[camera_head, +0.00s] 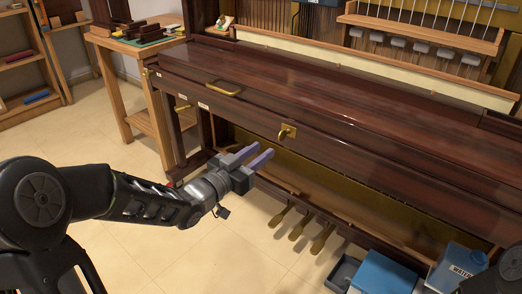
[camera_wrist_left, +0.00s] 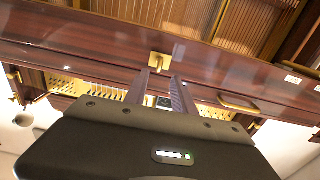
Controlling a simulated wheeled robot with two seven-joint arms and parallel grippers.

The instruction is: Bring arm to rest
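My left gripper (camera_head: 252,158) is in front of the dark wooden piano (camera_head: 330,105), below its closed key cover. Its two purple-grey fingers are apart with nothing between them. In the left wrist view the fingers (camera_wrist_left: 158,92) also stand apart and point towards the piano front. A brass latch (camera_head: 287,132) on the piano lies just beyond the fingertips; it also shows in the left wrist view (camera_wrist_left: 159,61). A brass handle (camera_head: 223,88) sits on the piano's left part. My right gripper is not in view; only a dark part of my body shows at the lower right edge.
Brass pedals (camera_head: 298,226) stand low under the piano. A wooden table (camera_head: 135,48) with small items stands at the back left. Tiled floor (camera_head: 150,255) is clear below my arm.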

